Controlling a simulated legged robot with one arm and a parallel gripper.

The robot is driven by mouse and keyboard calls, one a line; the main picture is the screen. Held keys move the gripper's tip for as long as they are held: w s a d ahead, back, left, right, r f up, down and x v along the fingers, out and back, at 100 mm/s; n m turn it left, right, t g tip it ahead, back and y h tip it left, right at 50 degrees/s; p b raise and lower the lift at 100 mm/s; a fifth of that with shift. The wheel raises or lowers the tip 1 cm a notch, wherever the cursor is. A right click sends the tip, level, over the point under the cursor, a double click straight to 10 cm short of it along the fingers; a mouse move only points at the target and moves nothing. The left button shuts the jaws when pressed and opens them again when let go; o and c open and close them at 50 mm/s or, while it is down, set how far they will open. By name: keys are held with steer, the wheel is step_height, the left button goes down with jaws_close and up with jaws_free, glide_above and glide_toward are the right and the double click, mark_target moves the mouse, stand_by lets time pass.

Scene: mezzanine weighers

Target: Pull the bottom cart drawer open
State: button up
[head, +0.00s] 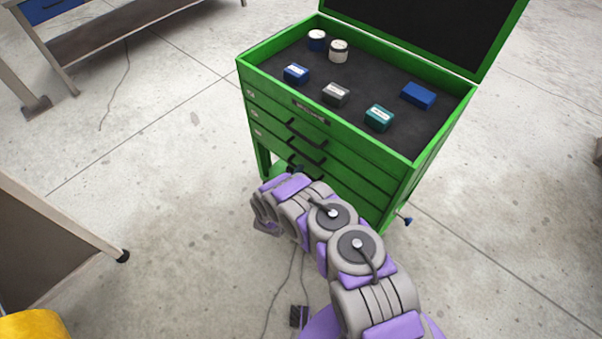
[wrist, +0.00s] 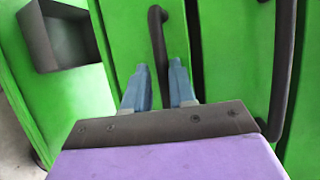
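The green cart (head: 250,90) stands with its lid up and its drawer fronts facing me. Dark bar handles (head: 307,132) show on the fronts, and the drawers look shut. My gripper (wrist: 160,72) is at a lower drawer front, largely hidden behind my arm in the head view. In the wrist view its two blue-grey fingers are apart, one on each side of a dark handle (wrist: 157,50). I cannot tell whether they touch it. Another handle (wrist: 284,70) runs along the drawer front to the right. I cannot make out the full bottom drawer.
Small boxes and two round containers sit in the cart's top tray (head: 375,142). A dark open bin (wrist: 66,40) shows at left in the wrist view. A bench (head: 110,35) stands at upper left, a panel (head: 40,235) at lower left. The floor right of the cart is clear.

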steer(key=shift+w+d, duration=0.55)
steer(key=shift+d, duration=0.4)
steer(key=shift+c, duration=1.6)
steer(key=shift+a, duration=0.3)
steer(key=shift+c, duration=0.7)
steer(key=shift+a, duration=0.4)
jaws_close()
steer(key=shift+d, duration=0.1)
steer(key=shift+d, duration=0.1)
